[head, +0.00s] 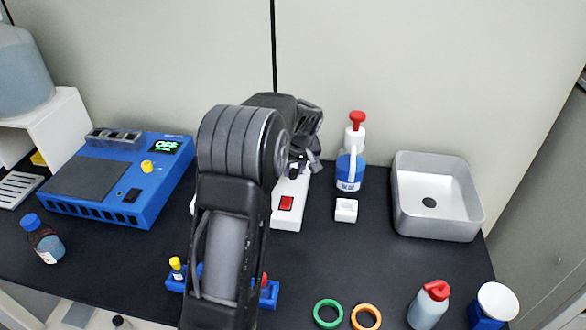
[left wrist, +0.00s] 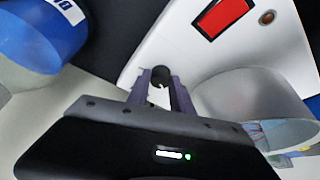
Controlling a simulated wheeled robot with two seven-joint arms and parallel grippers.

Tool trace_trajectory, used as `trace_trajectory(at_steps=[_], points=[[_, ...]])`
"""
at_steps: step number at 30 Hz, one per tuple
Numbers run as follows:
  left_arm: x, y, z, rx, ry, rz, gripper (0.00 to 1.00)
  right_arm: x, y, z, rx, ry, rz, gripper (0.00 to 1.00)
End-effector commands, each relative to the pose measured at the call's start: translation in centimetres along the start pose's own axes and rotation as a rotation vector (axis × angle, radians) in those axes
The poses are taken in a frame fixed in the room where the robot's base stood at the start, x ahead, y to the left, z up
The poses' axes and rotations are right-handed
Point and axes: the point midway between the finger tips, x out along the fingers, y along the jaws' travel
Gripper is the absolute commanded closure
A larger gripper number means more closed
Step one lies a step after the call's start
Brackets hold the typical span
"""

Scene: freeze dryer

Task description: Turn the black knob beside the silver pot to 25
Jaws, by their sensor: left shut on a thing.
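The black knob (left wrist: 160,74) is on a white device (left wrist: 150,40) and shows in the left wrist view between my left gripper's fingertips (left wrist: 160,88). The fingers are shut on the knob, one on each side. The silver pot (left wrist: 255,105) stands on the device to the right of the fingers. In the head view my left arm hides most of the device, and the pot cannot be made out. My left gripper (head: 298,165) is over the device there. The knob's marking and the set value cannot be read. My right gripper is not in view.
A red switch (head: 286,203) is on the device's front part. A blue-and-white bottle with a red top (head: 350,170) stands close to its right, near a small white block (head: 346,210) and a grey sink (head: 440,225). A blue machine (head: 105,205) is at the left.

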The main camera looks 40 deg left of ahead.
Motion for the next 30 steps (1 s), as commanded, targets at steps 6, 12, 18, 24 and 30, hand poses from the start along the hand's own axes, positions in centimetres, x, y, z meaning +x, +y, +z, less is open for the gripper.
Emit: trace_trajectory(at_steps=[6, 12, 18, 24, 30], points=[[0.02, 0.03, 0.01, -0.043, -0.001, -0.018, 1.00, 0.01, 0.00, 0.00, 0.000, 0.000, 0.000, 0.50], [0.02, 0.03, 0.02, -0.050, -0.001, -0.020, 1.00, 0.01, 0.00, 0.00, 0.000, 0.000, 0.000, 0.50], [0.03, 0.03, 0.04, -0.050, -0.002, -0.019, 0.72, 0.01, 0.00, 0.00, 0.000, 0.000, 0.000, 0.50], [0.03, 0.03, 0.04, -0.049, -0.002, -0.019, 0.55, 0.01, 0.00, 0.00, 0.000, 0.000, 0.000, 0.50], [0.02, 0.04, 0.03, -0.048, -0.001, -0.019, 0.51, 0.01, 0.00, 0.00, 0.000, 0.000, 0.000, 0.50]])
